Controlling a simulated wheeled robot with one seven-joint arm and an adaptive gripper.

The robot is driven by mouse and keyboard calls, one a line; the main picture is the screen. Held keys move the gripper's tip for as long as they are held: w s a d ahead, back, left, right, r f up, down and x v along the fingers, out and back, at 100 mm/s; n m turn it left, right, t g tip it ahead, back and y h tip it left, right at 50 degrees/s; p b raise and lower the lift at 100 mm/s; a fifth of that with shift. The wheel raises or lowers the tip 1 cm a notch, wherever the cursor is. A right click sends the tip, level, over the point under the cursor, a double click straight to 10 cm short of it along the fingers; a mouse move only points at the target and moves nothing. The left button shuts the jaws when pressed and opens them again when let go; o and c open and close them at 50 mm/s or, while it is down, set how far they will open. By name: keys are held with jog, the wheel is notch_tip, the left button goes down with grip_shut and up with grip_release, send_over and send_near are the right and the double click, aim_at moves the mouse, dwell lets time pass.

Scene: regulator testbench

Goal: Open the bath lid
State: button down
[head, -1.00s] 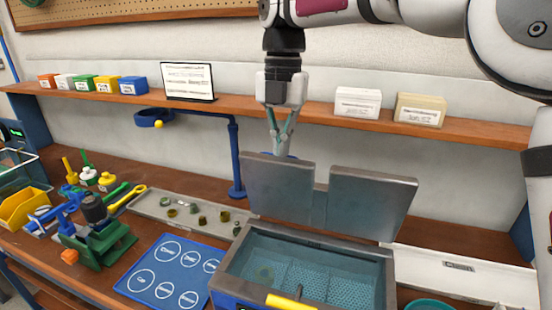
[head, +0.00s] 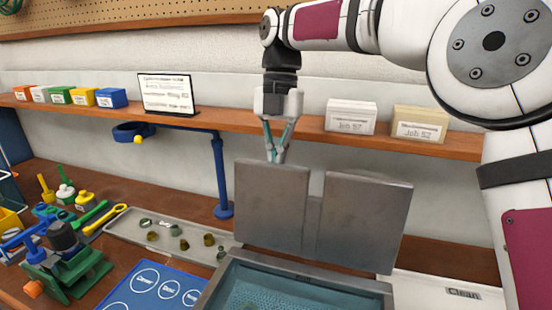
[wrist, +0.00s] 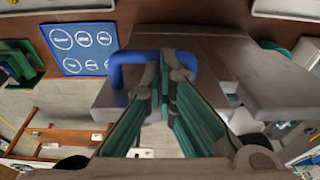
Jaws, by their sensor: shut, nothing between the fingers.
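The bath (head: 290,276) is a grey tank with blue-green liquid at the lower middle of the head view. Its grey lid (head: 370,220) is up, standing at the tank's back edge as two panels joined by a narrower middle piece. The inside is exposed. My gripper (head: 276,158) is shut and empty, its fingertips at the top of the left panel; contact is unclear there. In the wrist view, the closed fingertips (wrist: 165,72) are at a blue handle (wrist: 128,62) beside the grey lid (wrist: 215,62). The handle is hidden in the head view.
A shelf (head: 300,122) with small boxes and a sign runs behind my gripper. A blue post (head: 221,175) stands left of the lid. A metal tray (head: 130,222) with small parts and a blue mat (head: 150,290) lie left of the bath.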

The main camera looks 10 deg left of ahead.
jog(key=shift+r, duration=0.1)
jog(key=v, duration=0.6)
jog(key=s+d+r+m+t, duration=0.2)
jog(key=s+d+r+m, duration=0.2)
jog(key=d+m, duration=0.45)
jog(key=s+d+m+t, duration=0.2)
jog(key=s+d+m, duration=0.4)
jog(key=d+m, duration=0.4)
jog(key=s+d+f+m+t, duration=0.3)
jog(key=s+d+f+m, duration=0.9)
jog(key=s+m, duration=0.3)
jog(key=shift+d+f+m, duration=0.4)
jog(key=shift+f+m, duration=0.25)
jog(key=shift+m, duration=0.2)
